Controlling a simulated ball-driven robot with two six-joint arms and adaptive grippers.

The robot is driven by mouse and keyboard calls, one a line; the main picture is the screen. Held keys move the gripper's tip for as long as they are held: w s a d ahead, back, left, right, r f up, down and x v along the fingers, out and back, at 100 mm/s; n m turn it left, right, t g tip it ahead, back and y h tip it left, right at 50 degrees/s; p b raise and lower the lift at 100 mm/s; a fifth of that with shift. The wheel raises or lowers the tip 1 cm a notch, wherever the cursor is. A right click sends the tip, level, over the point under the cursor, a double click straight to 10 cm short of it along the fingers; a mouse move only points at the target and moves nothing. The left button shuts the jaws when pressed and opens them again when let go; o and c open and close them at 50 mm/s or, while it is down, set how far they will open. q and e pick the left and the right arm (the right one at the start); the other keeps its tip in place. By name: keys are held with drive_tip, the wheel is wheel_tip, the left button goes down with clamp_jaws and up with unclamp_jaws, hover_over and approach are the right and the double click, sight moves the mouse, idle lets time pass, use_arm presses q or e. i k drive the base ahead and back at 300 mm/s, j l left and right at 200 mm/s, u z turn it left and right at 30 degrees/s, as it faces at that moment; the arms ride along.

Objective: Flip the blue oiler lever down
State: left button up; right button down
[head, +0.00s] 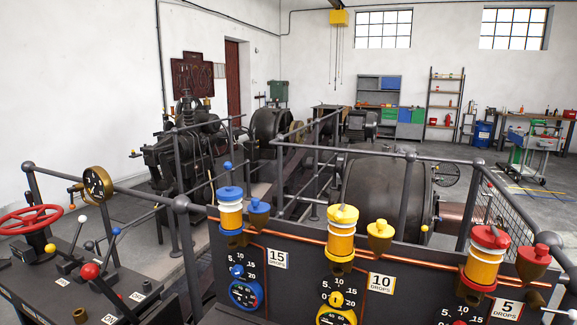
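The blue oiler (230,215) is the leftmost of three on the dark panel, with a yellow-and-white striped body and a blue cap (230,192). A small blue ball (228,165) shows just above the cap and looks like the tip of an upright lever; its stem is hard to make out. On the yellow oiler (342,240) and red oiler (484,262), small knobs show close to the caps. A blue cup (259,206) sits right of the blue oiler. Neither of my grippers is in view.
Below the blue oiler are a blue dial (245,293) and a "15 drops" label (277,258). A control desk (70,270) with a red handwheel (31,219) and several levers stands at left. Grey railings (410,190) run behind the panel, before dark machines.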

sight(227, 165)
drive_tip(key=i+l, duration=0.8)
drive_tip(key=i, duration=0.2)
drive_tip(key=u, duration=2.25)
